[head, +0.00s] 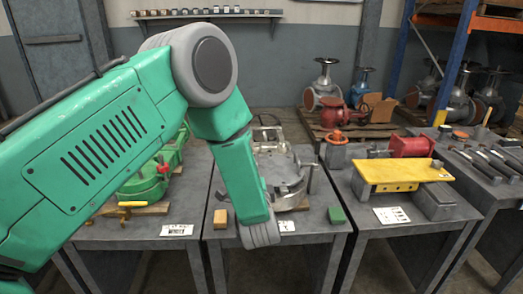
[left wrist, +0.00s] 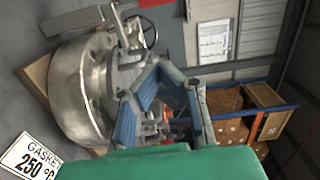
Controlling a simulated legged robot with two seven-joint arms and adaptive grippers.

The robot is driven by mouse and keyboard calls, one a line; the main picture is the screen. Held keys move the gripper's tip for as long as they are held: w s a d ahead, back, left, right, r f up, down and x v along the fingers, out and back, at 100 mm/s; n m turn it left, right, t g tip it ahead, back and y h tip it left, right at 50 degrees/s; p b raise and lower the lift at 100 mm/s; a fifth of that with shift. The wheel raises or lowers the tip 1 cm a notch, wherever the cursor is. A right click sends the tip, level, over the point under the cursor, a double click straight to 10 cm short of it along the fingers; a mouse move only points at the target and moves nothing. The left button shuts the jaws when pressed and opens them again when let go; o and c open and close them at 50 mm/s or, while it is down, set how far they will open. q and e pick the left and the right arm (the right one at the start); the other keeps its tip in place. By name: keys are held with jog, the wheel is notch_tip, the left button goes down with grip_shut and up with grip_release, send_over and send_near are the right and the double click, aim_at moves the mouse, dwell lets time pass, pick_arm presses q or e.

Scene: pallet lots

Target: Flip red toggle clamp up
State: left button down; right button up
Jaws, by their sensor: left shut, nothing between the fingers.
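My left arm comes in from the left and reaches down over a bare metal round fitting (head: 290,178) on the middle table. In the left wrist view my left gripper (left wrist: 165,72) has its blue fingers drawn together with nothing between them, beside the same metal fitting (left wrist: 80,90). In the head view I cannot make out its fingertips. A red-topped handle (head: 163,166) stands on the green fixture to the left. My right gripper is not in view.
A yellow plate (head: 400,173) and a red cylinder (head: 412,146) are on the table to the right. A gasket card (left wrist: 30,156) lies beside the fitting.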

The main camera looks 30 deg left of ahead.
pick_arm(q)
jog(key=b+x, duration=0.2)
jog(key=x, duration=0.8)
jog(key=shift+w+r+b, duration=0.15)
jog(key=shift+w+b, duration=0.05)
jog(key=shift+b, duration=0.15)
jog(key=a, duration=0.1)
jog(key=s+a, duration=0.1)
jog(key=a, duration=0.1)
jog(key=shift+s+a+r, duration=0.1)
jog(key=shift+s+a, duration=0.15)
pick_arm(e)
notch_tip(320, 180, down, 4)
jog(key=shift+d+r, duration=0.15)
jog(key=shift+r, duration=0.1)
pick_arm(q)
jog(key=shift+s+d+r, duration=0.1)
jog(key=shift+r, duration=0.1)
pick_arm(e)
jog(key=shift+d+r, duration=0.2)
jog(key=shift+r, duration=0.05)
